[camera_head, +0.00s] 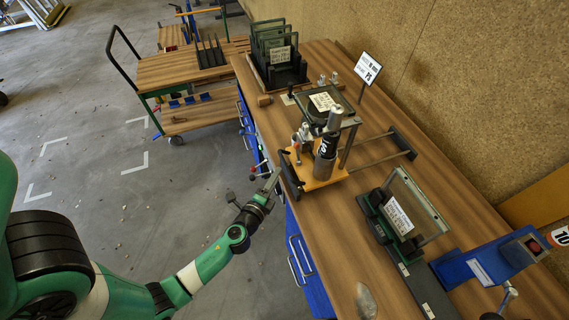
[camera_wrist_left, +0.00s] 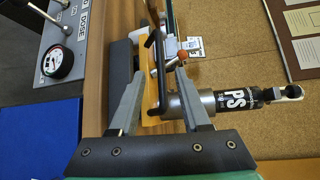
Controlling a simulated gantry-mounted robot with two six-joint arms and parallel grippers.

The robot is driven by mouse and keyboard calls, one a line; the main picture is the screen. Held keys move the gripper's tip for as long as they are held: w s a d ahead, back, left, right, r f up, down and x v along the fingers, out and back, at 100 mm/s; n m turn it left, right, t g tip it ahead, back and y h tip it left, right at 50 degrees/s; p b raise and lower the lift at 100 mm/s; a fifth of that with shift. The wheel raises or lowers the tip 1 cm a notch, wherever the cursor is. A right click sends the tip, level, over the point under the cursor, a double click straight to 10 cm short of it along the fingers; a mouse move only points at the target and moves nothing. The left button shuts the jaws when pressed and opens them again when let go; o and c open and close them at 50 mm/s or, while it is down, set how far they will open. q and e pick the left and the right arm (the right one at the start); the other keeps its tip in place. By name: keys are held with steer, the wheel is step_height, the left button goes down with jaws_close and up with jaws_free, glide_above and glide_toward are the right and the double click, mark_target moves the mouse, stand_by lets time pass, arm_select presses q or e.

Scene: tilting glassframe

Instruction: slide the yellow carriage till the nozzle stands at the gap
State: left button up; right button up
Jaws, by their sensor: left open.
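The yellow carriage (camera_head: 318,179) sits on the wooden bench and carries an upright silver and black cartridge (camera_head: 326,158) marked PS. A black bar handle (camera_head: 291,176) is on the carriage's left side. In the left wrist view the cartridge (camera_wrist_left: 222,103), the handle (camera_wrist_left: 159,70) and part of the yellow carriage (camera_wrist_left: 149,88) show. My left gripper (camera_head: 273,182) is open beside the handle; in the wrist view its fingers (camera_wrist_left: 158,78) appear on either side of the bar. I cannot tell whether they touch it. The nozzle tip and the gap are not clearly visible. My right gripper is not in view.
A raised frame with a labelled pane (camera_head: 325,101) stands behind the carriage. Dark rails (camera_head: 375,160) extend right. A glass frame in a dark stand (camera_head: 414,212) and a blue unit (camera_head: 485,262) are farther right. A dial gauge (camera_wrist_left: 57,62) shows in the wrist view.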

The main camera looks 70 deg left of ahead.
mark_target(285, 162)
arm_select(q)
steer(key=b+x, duration=0.1)
steer(key=x, duration=0.6)
steer(key=shift+w+a, duration=0.25)
steer(key=shift+w, duration=0.1)
jaws_close()
stand_by(0.9)
